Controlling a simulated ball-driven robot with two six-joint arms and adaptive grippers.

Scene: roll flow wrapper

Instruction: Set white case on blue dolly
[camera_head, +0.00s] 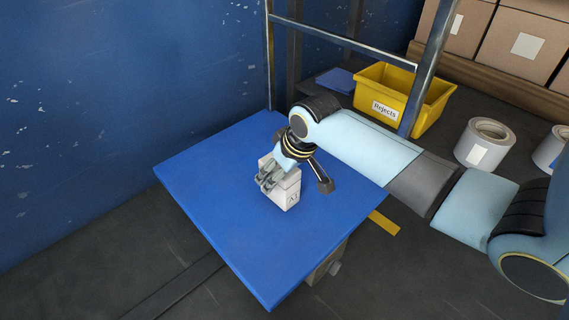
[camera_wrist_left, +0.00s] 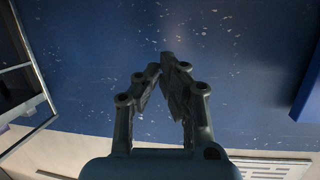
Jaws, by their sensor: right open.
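The white case (camera_head: 287,192), a small box with dark marking on its front, stands upright on the blue dolly (camera_head: 230,237), near the middle of its flat top. My right gripper (camera_head: 268,181) reaches in from the right and is at the upper left of the case, with its fingers open. The fingers cover part of the case's top, and I cannot tell whether they touch it. My left gripper (camera_wrist_left: 163,70) shows only in the left wrist view. Its fingertips lie close together with nothing seen between them, before a speckled blue surface.
White rolls (camera_head: 483,143) stand at right, below cardboard boxes (camera_head: 500,35). A blue wall (camera_head: 120,90) is at left. The dolly's front is clear.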

